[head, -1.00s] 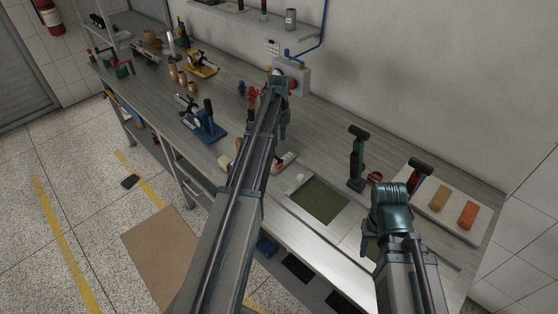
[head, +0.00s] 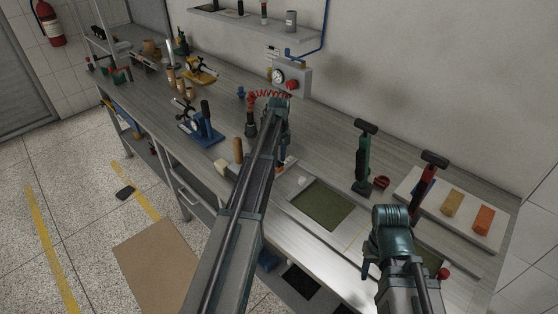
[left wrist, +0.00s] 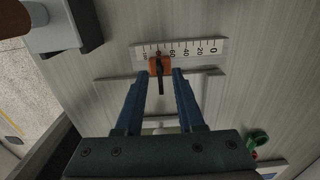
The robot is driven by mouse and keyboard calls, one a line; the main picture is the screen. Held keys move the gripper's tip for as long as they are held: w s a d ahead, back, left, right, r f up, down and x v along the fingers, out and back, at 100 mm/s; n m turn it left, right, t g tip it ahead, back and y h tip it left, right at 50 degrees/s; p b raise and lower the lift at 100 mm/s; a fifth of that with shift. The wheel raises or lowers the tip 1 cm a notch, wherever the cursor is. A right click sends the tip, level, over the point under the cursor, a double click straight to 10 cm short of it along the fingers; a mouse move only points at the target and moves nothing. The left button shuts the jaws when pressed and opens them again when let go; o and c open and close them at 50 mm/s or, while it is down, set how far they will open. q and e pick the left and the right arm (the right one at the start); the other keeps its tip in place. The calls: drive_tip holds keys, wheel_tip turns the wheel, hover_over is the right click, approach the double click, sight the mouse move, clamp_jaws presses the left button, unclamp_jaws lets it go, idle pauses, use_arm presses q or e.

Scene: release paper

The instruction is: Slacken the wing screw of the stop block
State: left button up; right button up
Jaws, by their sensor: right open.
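The stop block (left wrist: 154,66) is a small orange block on a white scale with black numbers in the left wrist view. Its black wing screw (left wrist: 161,82) points toward my gripper. My left gripper (left wrist: 160,75) is open, with its blue fingers on either side of the block and screw and a visible gap on each side. In the head view my left gripper (head: 282,140) hangs over the bench, and my arm hides most of the block's spot. My right gripper (head: 370,268) is open and empty above the front edge of the bench at right.
A green-handled tool (head: 363,160) and a red-and-black tool (head: 428,175) stand at right, by a pale board (head: 475,222) with yellow and orange blocks. A green mat (head: 322,205) lies in front. A gauge box (head: 290,78) is on the wall. A blue fixture (head: 203,125) stands left.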

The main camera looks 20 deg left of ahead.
use_arm(q)
clamp_jaws()
